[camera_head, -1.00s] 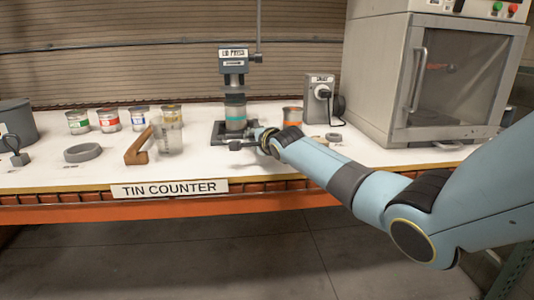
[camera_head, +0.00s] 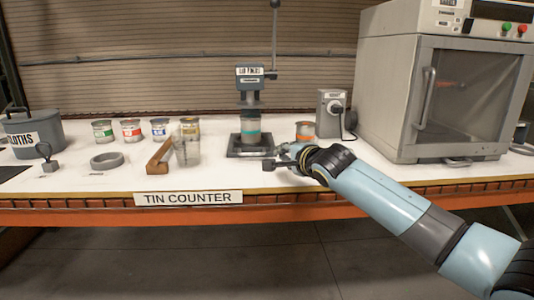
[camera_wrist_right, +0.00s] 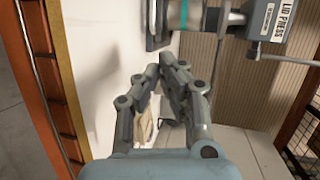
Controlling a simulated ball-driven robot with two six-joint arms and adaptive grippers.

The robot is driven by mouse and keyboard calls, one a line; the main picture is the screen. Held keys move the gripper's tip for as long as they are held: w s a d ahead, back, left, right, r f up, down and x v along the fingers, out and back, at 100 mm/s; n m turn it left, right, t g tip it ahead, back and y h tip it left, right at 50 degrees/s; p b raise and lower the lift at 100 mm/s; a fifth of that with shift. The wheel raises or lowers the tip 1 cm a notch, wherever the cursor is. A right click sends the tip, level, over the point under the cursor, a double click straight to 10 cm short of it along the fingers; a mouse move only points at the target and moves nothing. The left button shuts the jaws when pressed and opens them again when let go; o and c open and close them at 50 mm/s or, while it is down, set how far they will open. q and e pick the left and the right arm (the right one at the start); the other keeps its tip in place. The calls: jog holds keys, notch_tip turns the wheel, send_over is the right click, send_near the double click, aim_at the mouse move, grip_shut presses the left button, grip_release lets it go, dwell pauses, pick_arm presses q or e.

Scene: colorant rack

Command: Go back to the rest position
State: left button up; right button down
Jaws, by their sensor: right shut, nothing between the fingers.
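My right gripper (camera_head: 272,163) is over the front part of the tin counter, just in front of the lid press (camera_head: 250,100). Its fingers are shut and empty; they also show in the right wrist view (camera_wrist_right: 172,60). A tin with a teal band (camera_head: 251,130) stands in the lid press, and its band also shows at the top of the right wrist view (camera_wrist_right: 178,15). The gripper appears apart from the tin. My left gripper is not in view.
A wooden holder (camera_head: 158,158) and a clear beaker (camera_head: 187,150) stand left of the press. Several small tins (camera_head: 131,131) line the back. A grey ring (camera_head: 107,161) lies at left. An orange-banded tin (camera_head: 305,131) and a large grey machine (camera_head: 400,90) stand right.

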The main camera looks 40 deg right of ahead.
jog(key=shift+s+a, duration=0.1)
jog(key=shift+s, duration=0.05)
jog(key=s+a+f+n+g, duration=0.2)
jog(key=s+a+f+n, duration=0.15)
jog(key=s, duration=0.25)
jog(key=s+a+f+n+g+y, duration=0.1)
jog(key=s+a+f+n+g, duration=0.1)
jog(key=s+a+f+n, duration=0.3)
jog(key=s+a+f+n+g, duration=0.1)
jog(key=s+n+g, duration=0.1)
jog(key=s, duration=0.5)
jog(key=s+a+n+g+y, duration=0.1)
jog(key=s+a+n+g, duration=0.2)
jog(key=s+n, duration=0.5)
jog(key=s+a+n+g+y, duration=0.1)
jog(key=s+a+n+g, duration=0.2)
jog(key=s, duration=1)
jog(key=s+f+b+x, duration=0.1)
jog(key=s+x, duration=0.2)
jog(key=x, duration=1)
jog(key=s+d+b+x, duration=0.1)
jog(key=s+x, duration=0.2)
jog(key=x, duration=1)
jog(key=s+f+g+b, duration=0.1)
jog(key=s+f, duration=1.8)
jog(key=shift+s+d+f+g+b, duration=0.25)
jog(key=shift+d+f+g+b, duration=0.05)
jog(key=shift+d, duration=0.15)
